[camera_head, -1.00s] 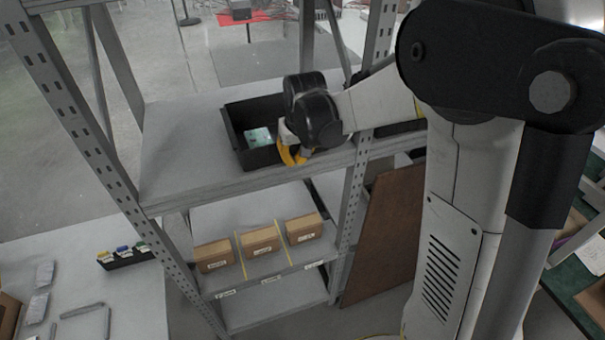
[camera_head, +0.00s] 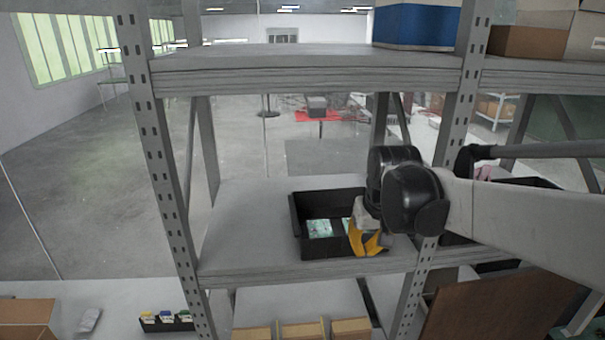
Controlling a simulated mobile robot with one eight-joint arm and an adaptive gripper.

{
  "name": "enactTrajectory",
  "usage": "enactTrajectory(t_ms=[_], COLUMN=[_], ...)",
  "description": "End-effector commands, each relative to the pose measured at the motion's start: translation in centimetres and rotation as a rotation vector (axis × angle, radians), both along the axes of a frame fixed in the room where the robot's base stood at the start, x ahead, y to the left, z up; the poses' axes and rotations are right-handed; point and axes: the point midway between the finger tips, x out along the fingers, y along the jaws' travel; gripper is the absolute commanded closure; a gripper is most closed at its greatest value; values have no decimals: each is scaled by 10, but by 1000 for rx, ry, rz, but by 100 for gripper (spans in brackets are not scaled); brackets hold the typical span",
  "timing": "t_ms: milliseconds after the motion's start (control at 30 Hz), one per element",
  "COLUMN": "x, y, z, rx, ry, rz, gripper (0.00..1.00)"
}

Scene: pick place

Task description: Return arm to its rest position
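My arm comes in from the right and ends at a black wrist with a yellow-fingered gripper (camera_head: 367,240). The gripper hangs at the front right of a black bin (camera_head: 297,222) on the middle shelf. It covers part of the bin's front wall and right side. Green and white items (camera_head: 320,229) lie in the bin. The fingers point down; whether they are apart or closed on anything is too small to tell.
The metal shelf's uprights (camera_head: 160,165) and upper board (camera_head: 300,68) frame the arm. A blue and white box (camera_head: 417,25) stands on the upper board. The middle shelf (camera_head: 245,215) is bare left of the bin. Cardboard boxes (camera_head: 303,330) sit below.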

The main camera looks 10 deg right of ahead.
Motion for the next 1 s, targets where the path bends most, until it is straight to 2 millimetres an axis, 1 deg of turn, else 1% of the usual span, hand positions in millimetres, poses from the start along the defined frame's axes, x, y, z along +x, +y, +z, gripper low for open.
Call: enactTrajectory(t_ms=[33, 67, 167, 200, 267, 300, 367, 400, 467, 500, 567, 600, 700, 800, 833, 900, 1000], x=[-8, -14, -38, -49, -65, -76, -92, -102, -117, -127, -140, -148, -165, -176, -178, -181, -183], y=[1, 1, 3, 4, 5, 6, 7, 7, 8, 9, 9, 10, 11, 11, 11, 12, 12], z=[-18, -26, -59, -74, -97, -112, -135, -151, -177, -194, -220, -236, -270, -292, -296, -303, -305], rx=[0, 0, -1, -2, -2, -2, -2, -2, -2, -2, -2, -2, -1, 0, 0, 0, 0], ry=[-10, -19, -55, -71, -98, -116, -142, -159, -185, -202, -227, -243, -276, -300, -305, -313, -317], rz=[0, 0, 1, 0, 0, 0, 0, 0, 0, 0, 0, 0, 0, 0, 0, 0, 0], gripper=[100, 100, 100, 100, 100, 100, 100, 100, 100, 100, 100, 100, 100, 100, 100, 100, 100])
